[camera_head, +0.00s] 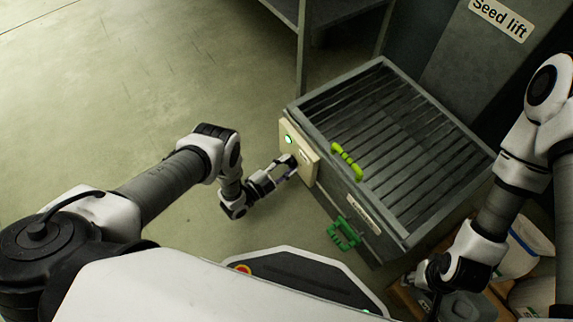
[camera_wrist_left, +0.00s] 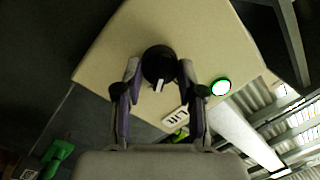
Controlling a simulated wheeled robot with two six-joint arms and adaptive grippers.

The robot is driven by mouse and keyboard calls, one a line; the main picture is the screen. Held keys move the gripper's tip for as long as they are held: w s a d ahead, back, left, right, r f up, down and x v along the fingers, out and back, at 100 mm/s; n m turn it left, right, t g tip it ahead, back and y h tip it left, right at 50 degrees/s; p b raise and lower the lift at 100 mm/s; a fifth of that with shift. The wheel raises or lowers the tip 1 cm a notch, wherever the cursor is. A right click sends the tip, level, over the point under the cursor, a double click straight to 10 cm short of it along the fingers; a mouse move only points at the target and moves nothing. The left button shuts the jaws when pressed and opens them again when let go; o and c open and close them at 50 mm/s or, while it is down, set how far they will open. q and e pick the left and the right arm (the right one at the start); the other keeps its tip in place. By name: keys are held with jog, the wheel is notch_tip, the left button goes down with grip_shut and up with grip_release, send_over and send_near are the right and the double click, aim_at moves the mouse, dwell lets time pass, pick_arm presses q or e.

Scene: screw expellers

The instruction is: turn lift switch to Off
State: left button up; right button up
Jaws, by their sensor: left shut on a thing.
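The lift switch is a round black knob (camera_wrist_left: 160,62) with a white pointer mark, on a cream control box (camera_wrist_left: 205,35). The box (camera_head: 299,150) is fixed to the side of the grey grated hopper in the head view. A lit green lamp (camera_wrist_left: 221,87) sits on the box beside the knob; it also shows in the head view (camera_head: 288,140). My left gripper (camera_head: 290,165) is at the box, its two fingers on either side of the knob, shut on it. In the head view the gripper hides the knob. My right gripper (camera_head: 430,275) is low at the right, its fingers unclear.
Sacks or tubs (camera_head: 530,240) lie near my right arm. The floor at the left is clear.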

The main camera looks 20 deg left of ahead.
pick_arm(q)
jog(key=n, duration=0.5)
jog(key=shift+g, duration=0.3)
jog(key=n, duration=0.3)
jog(key=n+b, duration=0.1)
jog(key=n, duration=0.1)
jog(key=shift+w+a+r+n+g, duration=0.1)
jog(key=shift+r+n+g, duration=0.05)
jog(key=shift+n+g, duration=0.2)
jog(key=shift+n, duration=0.25)
jog(key=o, duration=1.1)
jog(key=shift+o, duration=0.2)
